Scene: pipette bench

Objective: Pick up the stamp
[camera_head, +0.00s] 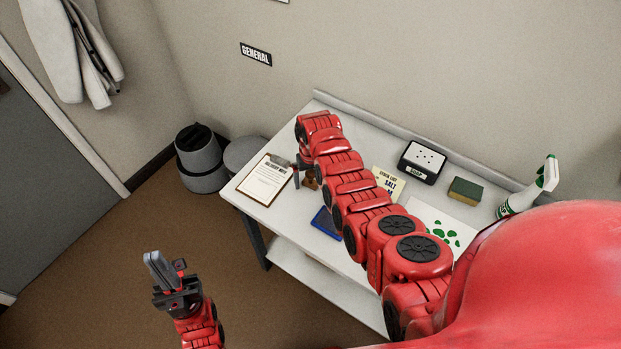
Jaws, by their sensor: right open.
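A small brown object (311,181), which looks like the stamp's wooden handle, stands on the white table beside the clipboard. My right arm partly hides it. My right gripper (297,179) is open and points down at the table, just left of the brown object. I cannot tell whether a finger touches it. A blue pad (325,222) lies on the table near the front edge, partly behind my arm. My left gripper (160,269) is over the brown floor, away from the table. Its grey fingers lie close together with nothing seen between them.
A clipboard with paper (264,181) lies at the table's left end. A grey bin (200,160) stands on the floor.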

